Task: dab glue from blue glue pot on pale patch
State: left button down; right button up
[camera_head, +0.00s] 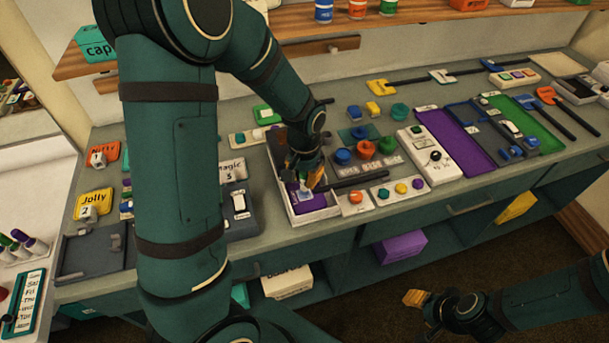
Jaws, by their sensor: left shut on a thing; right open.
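The blue glue pot (342,157) stands on the counter beside an orange pot (365,149) and a green pot (386,146). My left gripper (311,180) points down over an open white box (318,216), left of the blue pot. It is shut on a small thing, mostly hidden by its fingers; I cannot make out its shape. A purple piece with a pale area (304,196) lies in the box under the fingertips. I cannot tell whether this is the pale patch, or whether anything touches it. My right gripper (415,298) is open and empty, low in front of the counter.
A dark bar (358,179) lies just right of my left gripper. A strip with coloured knobs (383,194) and a white dial box (428,156) stand to the right. Purple (451,141) and green (524,124) trays lie farther right. My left arm hides part of the left counter.

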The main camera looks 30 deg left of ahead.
pick_arm(q)
jog(key=shift+f+b, duration=0.45)
jog(key=shift+f, duration=0.1)
dwell(0.5)
jog(key=shift+w+a, duration=0.15)
jog(key=shift+a, duration=0.05)
jog(key=shift+s+d, duration=0.35)
jog(key=shift+d, duration=0.05)
dwell(0.4)
jog(key=shift+w+a, duration=0.2)
jog(key=shift+a, duration=0.05)
jog(key=shift+w+a, duration=0.15)
dwell(0.5)
jog(key=shift+s+d, duration=0.35)
jog(key=shift+d, duration=0.05)
jog(key=shift+f, duration=0.1)
jog(key=shift+w+a, duration=0.15)
jog(key=shift+a, duration=0.05)
